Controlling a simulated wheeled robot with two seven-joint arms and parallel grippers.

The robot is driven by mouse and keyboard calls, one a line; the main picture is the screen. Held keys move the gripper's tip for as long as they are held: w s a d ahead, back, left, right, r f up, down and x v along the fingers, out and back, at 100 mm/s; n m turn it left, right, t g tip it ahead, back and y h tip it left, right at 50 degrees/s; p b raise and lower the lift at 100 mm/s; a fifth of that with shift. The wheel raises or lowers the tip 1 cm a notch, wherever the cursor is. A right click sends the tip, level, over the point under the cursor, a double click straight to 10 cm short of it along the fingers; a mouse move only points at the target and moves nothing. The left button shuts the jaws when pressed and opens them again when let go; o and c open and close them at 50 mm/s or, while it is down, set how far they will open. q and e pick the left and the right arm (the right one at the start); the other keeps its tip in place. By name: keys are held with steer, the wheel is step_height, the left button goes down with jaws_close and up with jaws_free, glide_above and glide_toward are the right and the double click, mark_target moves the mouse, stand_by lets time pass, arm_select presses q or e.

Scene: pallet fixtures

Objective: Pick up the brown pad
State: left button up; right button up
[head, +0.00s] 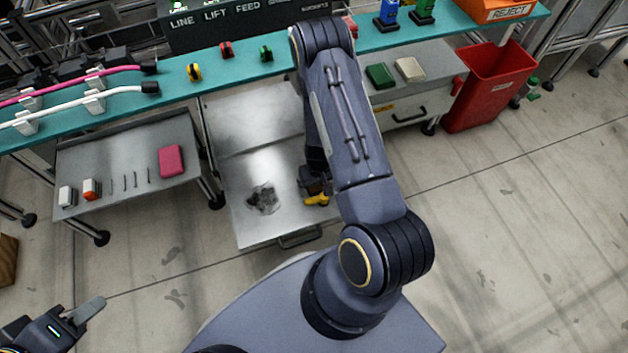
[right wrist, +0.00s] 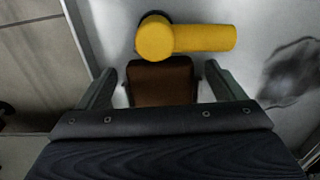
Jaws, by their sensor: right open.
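The brown pad (right wrist: 160,84) shows in the right wrist view as a dark brown block on the grey metal surface. It lies between the two fingers of my right gripper (right wrist: 160,74), which is open. A finger is on each side of the pad, with narrow gaps; I cannot tell whether either touches it. In the head view my right arm hides most of this gripper (head: 315,184), and I cannot clearly make out the pad. My left gripper (head: 85,313) is at the lower left, away from the furniture; its opening cannot be judged.
A yellow round-ended piece (right wrist: 190,38) lies just beyond the pad. It also shows in the head view (head: 317,200) on the metal cart (head: 265,228), near a dark stain. A pink pad (head: 172,161) lies on the left cart. A red bin (head: 490,90) stands right.

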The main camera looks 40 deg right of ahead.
steer(key=c, duration=1.1)
steer(key=shift+r, duration=0.1)
